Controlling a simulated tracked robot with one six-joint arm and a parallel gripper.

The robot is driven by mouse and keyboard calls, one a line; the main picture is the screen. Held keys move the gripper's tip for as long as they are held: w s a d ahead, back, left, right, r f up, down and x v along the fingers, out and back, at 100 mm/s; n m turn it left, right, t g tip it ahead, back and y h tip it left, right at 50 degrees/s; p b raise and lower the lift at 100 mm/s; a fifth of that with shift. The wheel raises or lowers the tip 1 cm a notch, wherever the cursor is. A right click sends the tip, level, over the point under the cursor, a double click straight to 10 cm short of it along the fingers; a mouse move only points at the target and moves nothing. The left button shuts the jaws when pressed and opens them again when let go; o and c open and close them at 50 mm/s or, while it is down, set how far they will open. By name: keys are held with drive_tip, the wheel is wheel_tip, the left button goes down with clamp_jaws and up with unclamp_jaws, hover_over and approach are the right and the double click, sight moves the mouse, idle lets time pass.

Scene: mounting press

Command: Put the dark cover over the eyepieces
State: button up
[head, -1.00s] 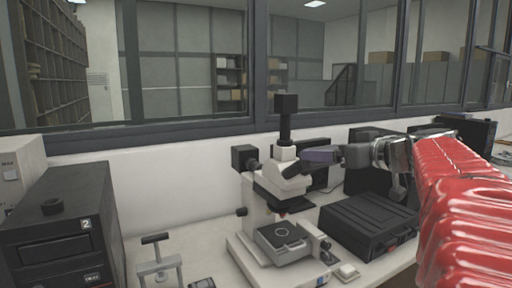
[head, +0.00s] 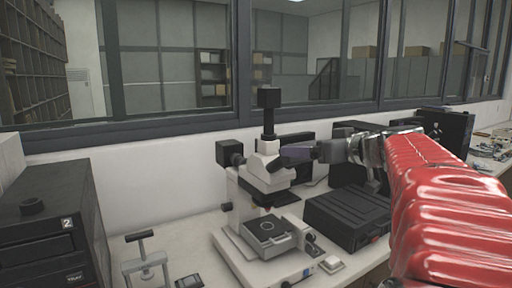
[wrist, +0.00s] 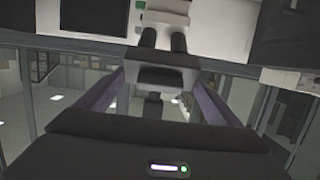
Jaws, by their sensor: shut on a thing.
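The white microscope (head: 262,185) stands on the bench. My gripper (head: 284,154) is at the right side of its head, level with the eyepiece region. The wrist view shows the purple fingers of my gripper (wrist: 156,76) shut on the sides of the dark cover (wrist: 155,58), a small dark block. Two dark eyepieces (wrist: 163,38) extend from the white microscope to the cover's edge. They line up with the cover, but I cannot tell whether their ends are inside it. In the head view the eyepieces and cover are not clearly distinguishable beside the fingers.
A black case (head: 347,216) lies on the bench right of the microscope, below my arm. A dark cabinet unit (head: 48,235) and a small press-like stand (head: 145,262) are at left. A windowed wall runs behind the bench.

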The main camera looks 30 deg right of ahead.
drive_tip(key=shift+w+f, duration=0.1)
drive_tip(key=shift+w, duration=0.1)
drive_tip(key=o, duration=0.9)
drive_tip(key=shift+s, duration=0.15)
drive_tip(key=v, duration=1.3)
drive_tip(key=shift+s, duration=0.3)
